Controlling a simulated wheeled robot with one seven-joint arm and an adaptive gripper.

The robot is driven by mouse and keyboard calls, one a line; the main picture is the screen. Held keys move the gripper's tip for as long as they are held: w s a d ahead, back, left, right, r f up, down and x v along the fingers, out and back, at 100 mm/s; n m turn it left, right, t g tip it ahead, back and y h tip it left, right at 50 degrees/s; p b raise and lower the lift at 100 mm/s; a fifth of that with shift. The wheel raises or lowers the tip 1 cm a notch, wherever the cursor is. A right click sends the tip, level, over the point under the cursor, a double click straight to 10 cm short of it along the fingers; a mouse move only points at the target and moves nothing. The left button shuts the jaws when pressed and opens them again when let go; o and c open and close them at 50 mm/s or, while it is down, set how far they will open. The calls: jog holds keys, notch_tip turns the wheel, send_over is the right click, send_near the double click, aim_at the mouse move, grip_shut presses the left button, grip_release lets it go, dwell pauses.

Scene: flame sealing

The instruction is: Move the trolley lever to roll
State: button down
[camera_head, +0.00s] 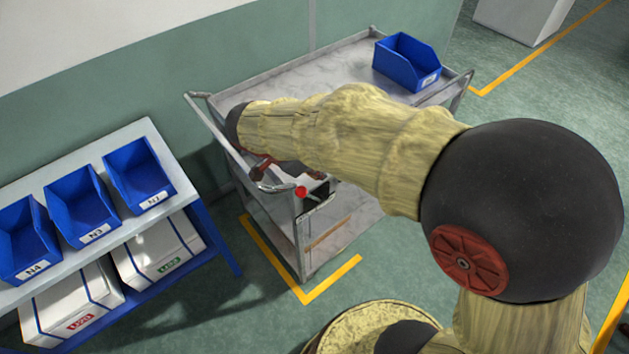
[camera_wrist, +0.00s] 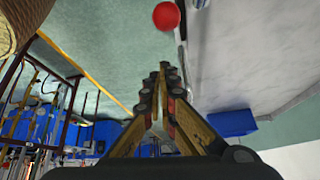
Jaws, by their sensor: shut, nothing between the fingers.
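The grey metal trolley (camera_head: 222,100) stands against the green wall. Its lever ends in a red ball knob (camera_head: 301,192) at the near corner of the trolley, beside a dark bracket. In the wrist view the red knob (camera_wrist: 166,16) is just beyond my fingertips, with a visible gap in the picture. My gripper (camera_wrist: 162,68) is shut and empty, its fingertips together. In the head view my arm hides most of the gripper; only a dark and red part shows by the trolley handle. The lever's shaft is mostly hidden, and its position marking cannot be read.
A blue bin (camera_head: 407,62) sits on the trolley's top. To the left, a shelf (camera_head: 145,140) holds blue bins such as N1 (camera_head: 139,176), with white boxes (camera_head: 158,250) below. Yellow lines (camera_head: 333,279) mark the floor near the trolley. Open floor lies in front.

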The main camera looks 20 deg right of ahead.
jog(key=s+a+r+p, duration=0.1)
jog(key=s+a+r, duration=0.1)
jog(key=a+r, duration=0.3)
jog(key=shift+a+r+p, duration=0.3)
jog(key=shift+a+r, duration=0.05)
jog(key=shift+a, duration=0.8)
jog(key=s+f+n+y, duration=0.1)
jog(key=s+n+y, duration=0.5)
jog(key=n, duration=1.1)
jog(key=s+d+r+m+t, duration=0.1)
jog(key=s+d+r+t, duration=0.3)
jog(key=s+d+r, duration=0.3)
jog(key=shift+s+d+r, duration=0.4)
jog(key=shift+s+d, duration=0.25)
jog(key=shift+s, duration=0.25)
